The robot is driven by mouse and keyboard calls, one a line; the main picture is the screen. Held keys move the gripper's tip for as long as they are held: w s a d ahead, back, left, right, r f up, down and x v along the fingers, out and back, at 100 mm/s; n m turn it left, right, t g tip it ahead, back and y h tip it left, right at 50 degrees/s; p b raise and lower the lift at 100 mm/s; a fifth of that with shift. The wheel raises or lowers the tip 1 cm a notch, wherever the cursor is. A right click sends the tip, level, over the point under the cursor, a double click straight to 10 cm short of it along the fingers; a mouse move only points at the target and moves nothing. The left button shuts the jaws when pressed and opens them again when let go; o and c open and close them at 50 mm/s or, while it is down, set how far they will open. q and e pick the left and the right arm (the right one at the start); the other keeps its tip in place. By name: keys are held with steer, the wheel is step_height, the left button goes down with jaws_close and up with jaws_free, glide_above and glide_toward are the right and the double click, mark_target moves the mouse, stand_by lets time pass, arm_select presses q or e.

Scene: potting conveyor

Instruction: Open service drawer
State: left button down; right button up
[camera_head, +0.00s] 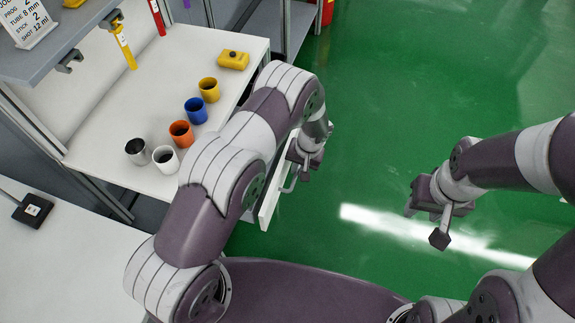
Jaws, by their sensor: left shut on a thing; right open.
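The service drawer shows as a white front panel (269,207) beside the right side of the white table, partly behind my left arm. A thin grey bar handle (284,188) stands off its outer face. My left gripper (298,174) is at the panel, shut on this handle; the exact contact is small in the view. The panel seems to stand out from the table edge, but my arm hides the drawer's inside and how far it is out. My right gripper (424,224) is open and empty over the green floor, apart from the drawer.
The green floor (430,80) to the right is clear.

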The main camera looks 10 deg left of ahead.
arm_select(q)
steer(key=shift+d+r, duration=0.1)
steer(key=shift+d, duration=0.2)
steer(key=c, duration=1.2)
jaws_free()
steer(key=shift+o, duration=0.2)
step_height(320, 180, up, 12)
steer(key=d+b, duration=0.2)
steer(key=shift+s+d+r, duration=0.15)
steer(key=shift+r, duration=0.1)
